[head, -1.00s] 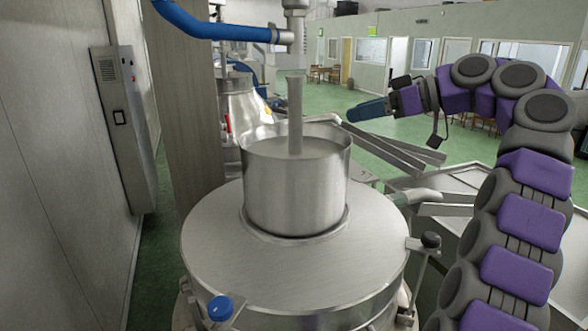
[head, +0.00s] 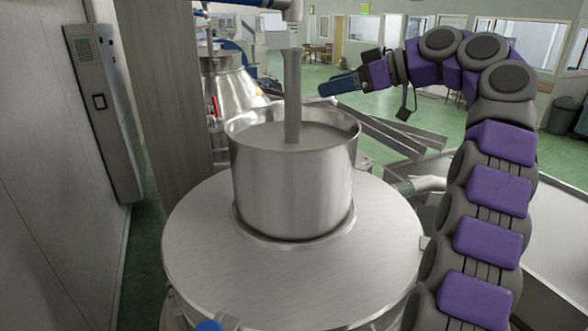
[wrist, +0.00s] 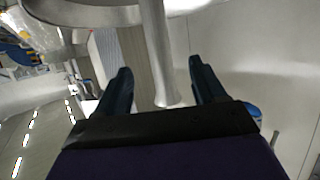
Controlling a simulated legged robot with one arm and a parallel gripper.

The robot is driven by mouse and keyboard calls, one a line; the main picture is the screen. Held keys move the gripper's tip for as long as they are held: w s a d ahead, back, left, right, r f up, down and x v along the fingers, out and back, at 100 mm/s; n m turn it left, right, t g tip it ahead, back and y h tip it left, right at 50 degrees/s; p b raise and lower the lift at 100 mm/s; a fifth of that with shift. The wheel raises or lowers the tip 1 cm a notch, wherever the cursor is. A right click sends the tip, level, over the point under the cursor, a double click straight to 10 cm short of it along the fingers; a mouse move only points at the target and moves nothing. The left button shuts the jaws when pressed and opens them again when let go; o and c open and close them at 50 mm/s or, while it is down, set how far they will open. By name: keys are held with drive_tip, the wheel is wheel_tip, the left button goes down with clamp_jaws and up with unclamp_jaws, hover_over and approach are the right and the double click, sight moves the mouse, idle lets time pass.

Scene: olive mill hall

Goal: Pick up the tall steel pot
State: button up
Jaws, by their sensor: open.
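The tall steel pot (head: 292,190) stands upright on a round steel lid (head: 200,250) in the middle of the head view. A slim steel post (head: 292,95) with a wider top rises from inside its rim. My gripper (head: 328,88) is to the right of the post, above the pot's right rim, pointing left and apart from the pot. In the wrist view my gripper (wrist: 160,66) is open and empty. The post (wrist: 156,40) shows beyond and between its fingers, with a curved steel rim (wrist: 85,20) at the top left; I cannot tell whose rim.
A blue-ended pipe (head: 255,4) hangs above the post. A grey wall cabinet (head: 105,110) is at the left, beside a tall beige panel (head: 165,90). A conical steel vessel (head: 230,85) stands behind. Steel troughs (head: 400,135) lie at the right. Green floor is open farther back.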

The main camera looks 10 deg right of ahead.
sight(288, 97)
drive_tip(key=x, duration=0.7)
drive_tip(key=shift+s+a, duration=0.1)
drive_tip(key=shift+w+d+p+x, duration=0.1)
drive_tip(key=shift+w+p+x, duration=0.1)
drive_tip(key=shift+x, duration=1.05)
drive_tip(key=shift+w+d+p+x, duration=0.1)
drive_tip(key=shift+w+p+x, duration=0.1)
drive_tip(key=shift+x, duration=1)
drive_tip(key=shift+a, duration=0.25)
clamp_jaws()
